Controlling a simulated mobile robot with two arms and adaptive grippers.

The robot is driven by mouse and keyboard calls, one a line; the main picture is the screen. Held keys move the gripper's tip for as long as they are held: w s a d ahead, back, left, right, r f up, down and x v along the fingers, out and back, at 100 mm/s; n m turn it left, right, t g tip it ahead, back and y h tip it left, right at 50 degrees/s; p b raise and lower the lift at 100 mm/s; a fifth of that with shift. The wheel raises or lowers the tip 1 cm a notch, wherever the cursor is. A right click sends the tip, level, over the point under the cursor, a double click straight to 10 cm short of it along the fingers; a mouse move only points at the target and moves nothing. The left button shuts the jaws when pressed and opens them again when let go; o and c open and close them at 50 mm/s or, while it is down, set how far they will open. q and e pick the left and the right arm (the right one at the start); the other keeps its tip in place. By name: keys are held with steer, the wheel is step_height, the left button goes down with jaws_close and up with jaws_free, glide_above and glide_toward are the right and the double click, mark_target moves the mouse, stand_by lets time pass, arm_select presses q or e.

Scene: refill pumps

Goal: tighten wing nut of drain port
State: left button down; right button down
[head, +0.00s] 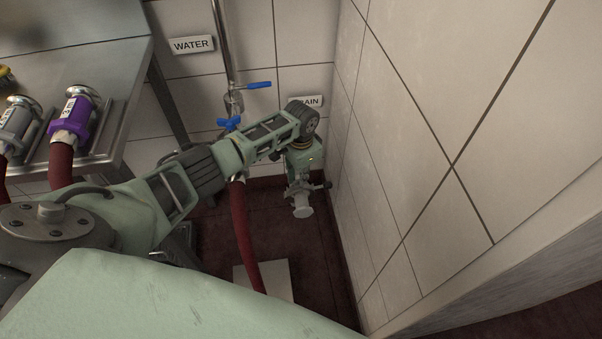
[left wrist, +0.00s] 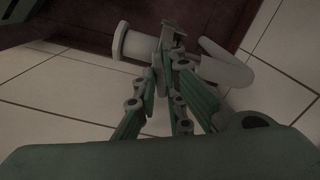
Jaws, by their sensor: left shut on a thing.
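The drain port is at the foot of the tiled wall, below the partly hidden DRAIN sign (head: 309,101). Its pale flanged end (head: 303,211) faces down in the head view. In the left wrist view the flange (left wrist: 131,44) is left of the fingertips and a pale curved pipe (left wrist: 228,66) is right of them. My left gripper (head: 300,186) reaches down to the port. In the left wrist view its fingers (left wrist: 172,58) are shut on a small metal part at the clamp between flange and pipe, seemingly the wing nut, mostly hidden by the fingers. My right gripper is not in view.
A steel table (head: 90,55) with a purple hose coupling (head: 72,118) is at upper left. The tiled wall (head: 400,190) is close on the right.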

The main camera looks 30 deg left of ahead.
arm_select(q)
steer(key=shift+m+p, duration=0.35)
steer(key=shift+m, duration=1.25)
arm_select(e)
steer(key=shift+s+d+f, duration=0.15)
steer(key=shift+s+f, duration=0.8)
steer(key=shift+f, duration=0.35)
arm_select(q)
steer(key=c, duration=1.8)
jaws_free()
steer(key=shift+c, duration=0.2)
